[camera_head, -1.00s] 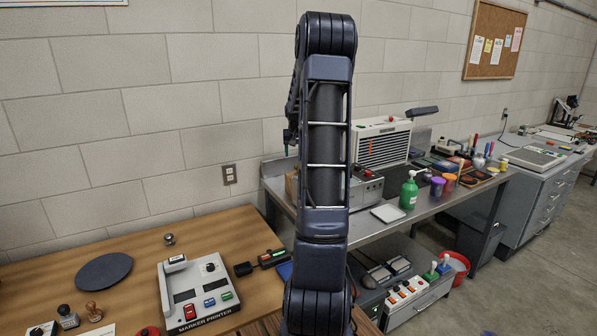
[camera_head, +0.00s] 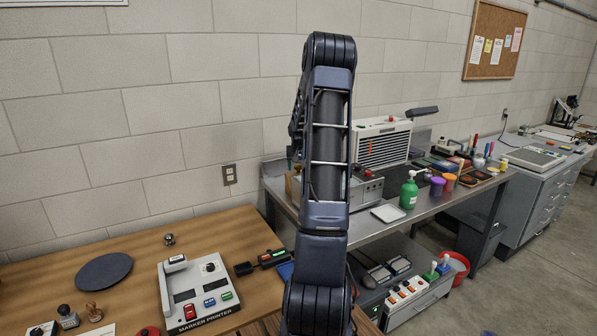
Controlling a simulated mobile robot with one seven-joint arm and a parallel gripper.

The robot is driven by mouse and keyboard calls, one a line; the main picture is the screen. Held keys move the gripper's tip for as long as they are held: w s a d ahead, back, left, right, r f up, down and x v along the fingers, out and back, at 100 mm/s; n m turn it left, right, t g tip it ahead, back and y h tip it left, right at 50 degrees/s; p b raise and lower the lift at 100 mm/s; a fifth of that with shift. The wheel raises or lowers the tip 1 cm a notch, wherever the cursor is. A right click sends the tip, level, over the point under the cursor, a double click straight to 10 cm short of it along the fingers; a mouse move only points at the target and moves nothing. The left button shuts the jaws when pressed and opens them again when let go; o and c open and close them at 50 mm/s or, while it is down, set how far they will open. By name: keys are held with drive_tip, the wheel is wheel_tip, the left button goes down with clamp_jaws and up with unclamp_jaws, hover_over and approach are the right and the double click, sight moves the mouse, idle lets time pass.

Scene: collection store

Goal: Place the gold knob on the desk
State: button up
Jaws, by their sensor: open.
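The wooden desk (camera_head: 215,240) fills the lower left of the head view. A small metallic knob-like piece (camera_head: 169,239) stands on it near the back edge; it is too small to tell whether its colour is gold. No other knob that is clearly gold can be made out. My arm rises through the middle of the view, and my gripper is outside the picture.
The desk also holds a dark round disc (camera_head: 104,271), a marker printer (camera_head: 199,290), hand stamps (camera_head: 68,317) and a small black-and-orange device (camera_head: 272,258). Right of it, a metal bench (camera_head: 365,228) carries a green bottle (camera_head: 409,193) and several jars.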

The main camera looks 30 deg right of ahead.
drive_tip(key=x, duration=0.2)
drive_tip(key=shift+w+f, duration=0.1)
drive_tip(key=shift+f, duration=0.15)
drive_tip(key=c, duration=1.3)
wheel_tip(320, 180, up, 20)
